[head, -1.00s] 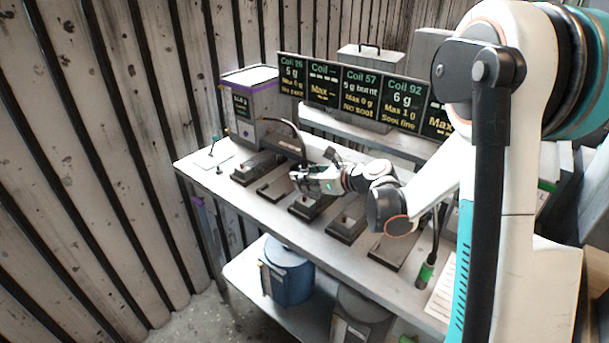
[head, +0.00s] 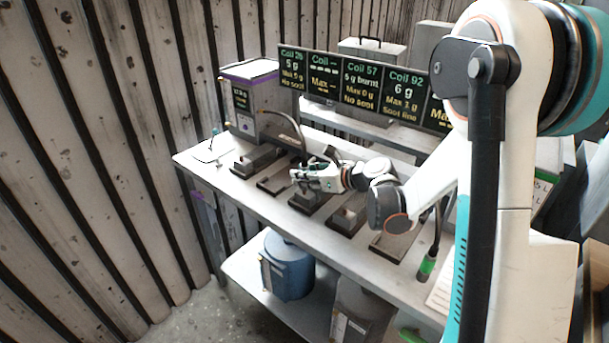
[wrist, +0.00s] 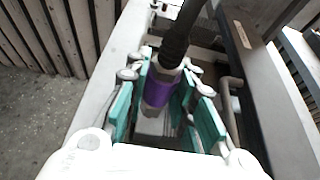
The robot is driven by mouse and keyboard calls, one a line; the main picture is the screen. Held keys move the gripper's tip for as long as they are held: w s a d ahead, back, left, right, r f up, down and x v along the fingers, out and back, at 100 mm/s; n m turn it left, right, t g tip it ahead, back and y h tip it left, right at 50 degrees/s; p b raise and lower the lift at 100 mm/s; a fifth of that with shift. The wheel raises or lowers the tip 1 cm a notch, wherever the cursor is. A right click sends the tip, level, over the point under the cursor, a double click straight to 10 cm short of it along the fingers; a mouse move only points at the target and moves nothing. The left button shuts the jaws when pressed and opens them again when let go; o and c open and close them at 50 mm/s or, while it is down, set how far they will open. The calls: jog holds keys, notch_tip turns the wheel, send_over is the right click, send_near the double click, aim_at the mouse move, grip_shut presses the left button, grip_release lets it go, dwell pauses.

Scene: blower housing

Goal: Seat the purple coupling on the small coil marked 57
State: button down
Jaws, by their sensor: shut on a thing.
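My gripper (head: 306,174) is over the bench among a row of dark-based coil blocks. In the wrist view its teal-padded fingers (wrist: 165,105) are shut on the purple coupling (wrist: 158,90), at the end of a thick black hose (wrist: 182,38). The coupling is not clearly visible in the head view. A board panel reading Coil 57 (head: 361,84) stands behind the bench. No number is legible on the coils themselves, so I cannot tell which is 57. A coil block (head: 308,199) sits just below my gripper; whether the coupling touches it is hidden.
More coil blocks (head: 347,216) stand close on both sides. A grey box with a purple band (head: 250,98) and a display is at the back left. Another hose with a green end (head: 428,264) is at right. A blue drum (head: 288,268) sits on the lower shelf.

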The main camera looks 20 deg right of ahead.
jog(key=shift+f+b, duration=0.75)
jog(key=shift+f, duration=0.25)
jog(key=c, duration=1.3)
grip_release()
jog(key=v, duration=1.2)
